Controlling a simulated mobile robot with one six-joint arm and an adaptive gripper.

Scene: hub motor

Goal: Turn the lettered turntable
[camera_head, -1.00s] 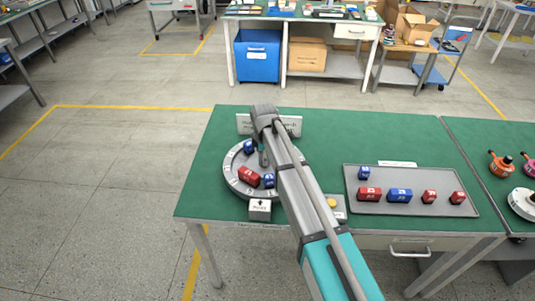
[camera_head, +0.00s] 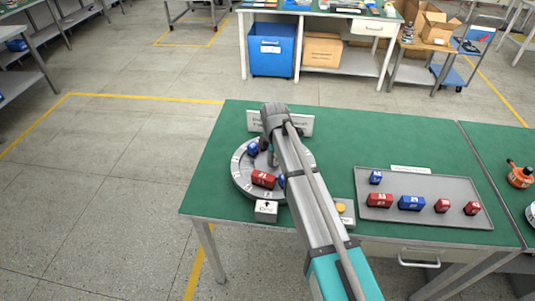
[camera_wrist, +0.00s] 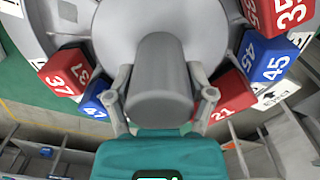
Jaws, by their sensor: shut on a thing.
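The round grey turntable (camera_head: 240,179) stands on the green table, left of my arm. Several red and blue numbered blocks sit around its rim. In the head view a red block (camera_head: 263,179) is at the front and a blue block (camera_head: 253,149) at the back left. The wrist view shows a red 37 (camera_wrist: 65,72), a blue 47 (camera_wrist: 94,103), a red 21 (camera_wrist: 231,95) and a blue 45 (camera_wrist: 266,58). My gripper (camera_wrist: 162,97) is shut on the grey knob (camera_wrist: 160,70) at the turntable's middle. My arm hides the turntable's right part in the head view.
A small white pointer box (camera_head: 266,211) stands at the turntable's front edge. A sign (camera_head: 303,125) is behind it. A yellow button (camera_head: 341,208) is right of my arm. A grey tray (camera_head: 435,187) with several red and blue blocks lies further right.

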